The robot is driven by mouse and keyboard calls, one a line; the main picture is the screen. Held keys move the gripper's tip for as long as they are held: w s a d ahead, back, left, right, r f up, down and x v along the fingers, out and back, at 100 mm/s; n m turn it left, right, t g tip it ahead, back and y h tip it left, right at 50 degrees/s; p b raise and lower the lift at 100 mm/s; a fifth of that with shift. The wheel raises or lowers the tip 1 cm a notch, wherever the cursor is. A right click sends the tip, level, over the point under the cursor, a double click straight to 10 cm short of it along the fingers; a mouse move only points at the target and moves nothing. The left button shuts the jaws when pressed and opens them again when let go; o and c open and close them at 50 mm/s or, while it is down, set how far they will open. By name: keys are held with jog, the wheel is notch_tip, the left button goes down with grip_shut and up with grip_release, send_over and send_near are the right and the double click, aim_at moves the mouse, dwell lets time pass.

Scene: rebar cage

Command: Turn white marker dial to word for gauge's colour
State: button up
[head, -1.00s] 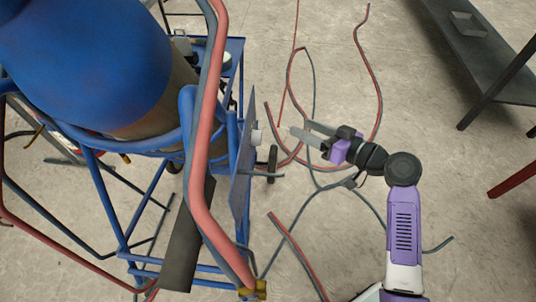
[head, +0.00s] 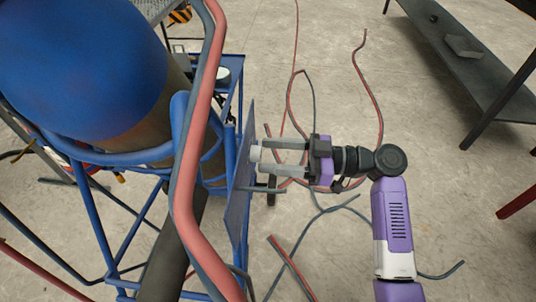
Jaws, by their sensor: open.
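The white dial (head: 255,153) sticks out from the right face of a thin blue-grey panel (head: 238,200), which I see nearly edge-on in the head view. Its marker and any words on the panel cannot be read from here. My gripper (head: 263,157) is open and points left at the panel. Its two grey fingertips are at the dial, one above and one below it in the picture; I cannot tell whether they touch it. A small round white-topped thing (head: 222,75) on the blue frame may be the gauge; its colour cannot be told.
A blue tank (head: 85,65) sits in a blue tube frame (head: 105,235) at left. A red and grey hose (head: 190,190) runs in front of it. A dark bar (head: 270,190) juts out below the dial. Hoses lie on the floor; a dark bench (head: 460,70) stands upper right.

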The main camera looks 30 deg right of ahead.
jog(key=shift+w+a, duration=0.35)
jog(key=shift+a, duration=0.15)
grip_shut()
